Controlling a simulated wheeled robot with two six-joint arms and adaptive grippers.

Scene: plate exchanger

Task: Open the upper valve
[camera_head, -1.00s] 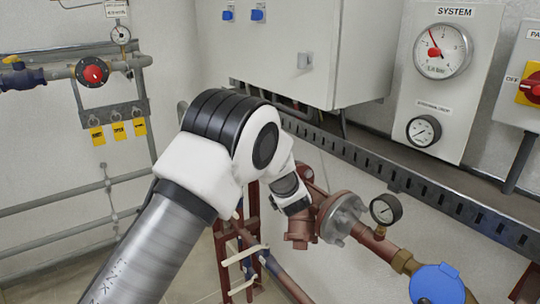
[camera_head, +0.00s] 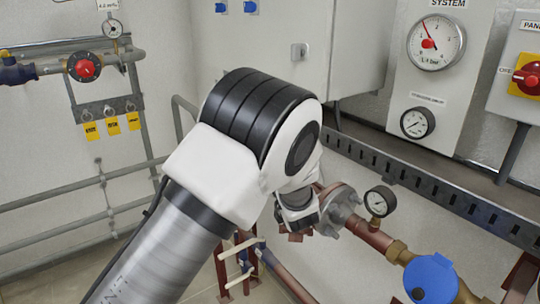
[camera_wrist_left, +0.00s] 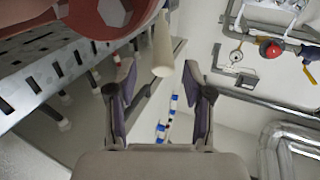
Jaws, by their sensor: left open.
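My left gripper (camera_wrist_left: 160,74) is open in the left wrist view, with nothing between its pads. A cream, rod-like lever end (camera_wrist_left: 163,45) shows just beyond the fingertips, roughly centred between them; I cannot tell how far off it is. In the head view, two cream levers stand one above the other on the dark red pipework low in the middle: an upper lever (camera_head: 241,249) and a lower lever (camera_head: 238,280). Whether the lever in the wrist view is the upper one is unclear. My left forearm and wrist hide the fingers in the head view. My right gripper is out of view.
A flanged red pipe with a small gauge (camera_head: 380,201) runs right of my wrist to a blue valve cap (camera_head: 431,278). A slotted metal rail (camera_head: 420,190) crosses behind it. In the wrist view, a large reddish-brown round body (camera_wrist_left: 100,15) is close at upper left.

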